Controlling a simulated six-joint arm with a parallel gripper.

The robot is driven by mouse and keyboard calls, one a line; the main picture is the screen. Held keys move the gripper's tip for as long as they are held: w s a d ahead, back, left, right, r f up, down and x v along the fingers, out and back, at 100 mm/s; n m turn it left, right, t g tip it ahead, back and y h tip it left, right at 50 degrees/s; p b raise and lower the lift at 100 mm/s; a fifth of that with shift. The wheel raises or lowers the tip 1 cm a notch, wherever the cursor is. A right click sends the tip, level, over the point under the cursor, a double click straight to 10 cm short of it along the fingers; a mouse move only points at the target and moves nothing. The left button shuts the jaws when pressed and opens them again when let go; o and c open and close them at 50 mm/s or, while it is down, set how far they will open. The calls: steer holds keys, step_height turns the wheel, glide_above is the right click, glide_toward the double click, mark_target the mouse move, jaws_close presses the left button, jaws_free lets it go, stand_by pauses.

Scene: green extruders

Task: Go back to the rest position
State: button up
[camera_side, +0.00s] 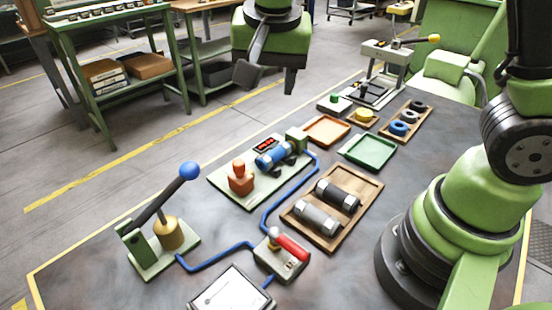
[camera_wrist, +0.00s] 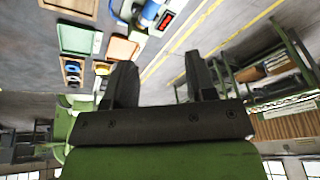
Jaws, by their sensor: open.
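My gripper (camera_side: 270,78) is raised high above the far side of the work table, near the top middle of the side view. Its two dark fingers are spread apart with nothing between them. In the wrist view the open fingers (camera_wrist: 161,85) show in the middle, empty.
A wooden tray (camera_side: 374,190) holds two dark-and-grey cylinders. Near it are an orange tray (camera_side: 327,130), a green tray (camera_side: 370,151) and a ring tray (camera_side: 407,123). A lever press (camera_side: 168,232) with a blue knob stands front left. The air around my gripper is clear.

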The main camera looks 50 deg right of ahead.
steer(key=s+d+r+n+t+y, duration=0.1)
steer(key=s+r+n+t+y, duration=0.1)
steer(key=s, duration=0.6)
steer(key=s+d+r+n+t+y, duration=0.1)
steer(key=s+r+n, duration=0.3)
steer(key=s, duration=0.4)
steer(key=shift+s+d+r+t+y, duration=0.3)
steer(key=shift+r+t+y, duration=0.2)
steer(key=shift+r+t, duration=0.3)
